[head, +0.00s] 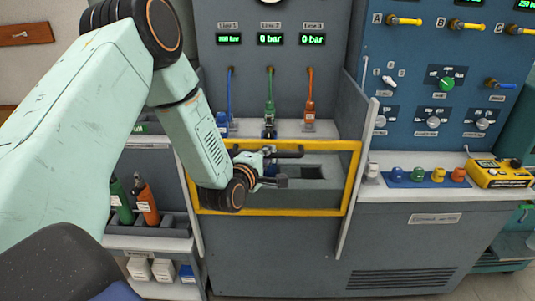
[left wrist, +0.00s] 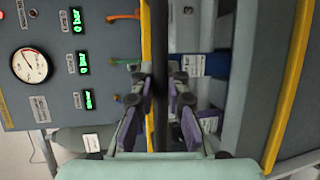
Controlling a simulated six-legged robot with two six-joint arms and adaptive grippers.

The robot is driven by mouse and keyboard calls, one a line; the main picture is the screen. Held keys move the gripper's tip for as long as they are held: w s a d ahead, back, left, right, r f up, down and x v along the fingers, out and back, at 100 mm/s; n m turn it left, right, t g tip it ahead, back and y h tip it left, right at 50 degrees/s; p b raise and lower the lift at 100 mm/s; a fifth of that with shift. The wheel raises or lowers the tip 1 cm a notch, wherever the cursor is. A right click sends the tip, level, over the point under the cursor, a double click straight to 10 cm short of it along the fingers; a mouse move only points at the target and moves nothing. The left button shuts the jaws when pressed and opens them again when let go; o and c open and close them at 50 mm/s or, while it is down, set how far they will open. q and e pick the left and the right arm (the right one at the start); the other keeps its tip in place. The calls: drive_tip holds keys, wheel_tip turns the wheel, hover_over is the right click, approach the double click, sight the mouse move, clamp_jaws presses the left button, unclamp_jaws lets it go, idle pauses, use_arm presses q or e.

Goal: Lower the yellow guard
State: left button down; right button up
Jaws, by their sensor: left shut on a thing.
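The yellow guard (head: 300,212) is a rectangular frame across the front of the testbench's middle bay in the head view. Its yellow edges also run up the left wrist view (left wrist: 290,75). A black handle bar (head: 288,154) sits just below the guard's top rail. My left gripper (head: 271,166) is at this bar, inside the frame's outline. In the left wrist view the black bar (left wrist: 160,35) passes between the purple-padded fingers (left wrist: 158,95), which are shut on it. My forearm covers the guard's upper left part. My right gripper is not in view.
Blue, green and orange hoses (head: 310,90) hang behind the guard, with a recessed grey tray (head: 312,172) below. Grey side walls (head: 357,215) flank the bay. A side shelf with bottles (head: 146,200) is at left; colored knobs (head: 416,174) and a yellow device (head: 500,173) are at right.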

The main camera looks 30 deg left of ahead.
use_arm(q)
drive_tip(key=b, duration=1.5)
approach(275, 197)
drive_tip(key=x, duration=0.4)
drive_tip(key=shift+w+f, duration=0.1)
drive_tip(key=shift+f, duration=0.25)
drive_tip(key=c, duration=1.4)
unclamp_jaws()
drive_tip(key=shift+r, duration=0.2)
drive_tip(key=shift+o, duration=0.3)
drive_tip(key=shift+a, duration=0.1)
drive_tip(key=v, duration=1.2)
